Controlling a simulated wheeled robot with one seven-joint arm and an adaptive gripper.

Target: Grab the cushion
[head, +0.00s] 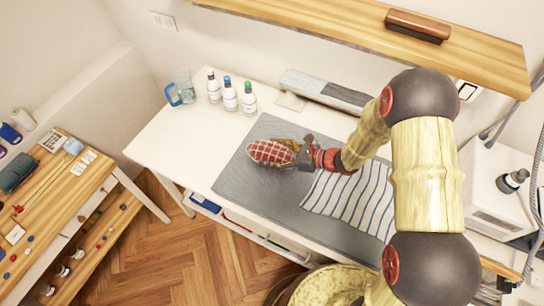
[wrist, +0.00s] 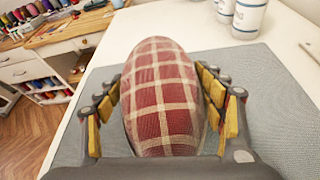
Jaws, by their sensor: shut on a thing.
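The cushion (head: 270,152) is a rounded, red piece with a cream check pattern. It is over the grey mat (head: 330,219) on the white table. My gripper (head: 287,149) reaches it from the right. In the wrist view the cushion (wrist: 163,95) fills the middle, between the yellow-padded fingers of my gripper (wrist: 165,105), which are shut on it from both sides. I cannot tell whether the cushion touches the mat or is slightly above it.
Three white bottles (head: 230,96) and a clear jug with a blue handle (head: 181,89) stand at the table's back left. A striped cloth (head: 350,202) lies right of the cushion. A wooden shelf (head: 340,19) overhangs the back. A wooden bench (head: 42,205) stands left.

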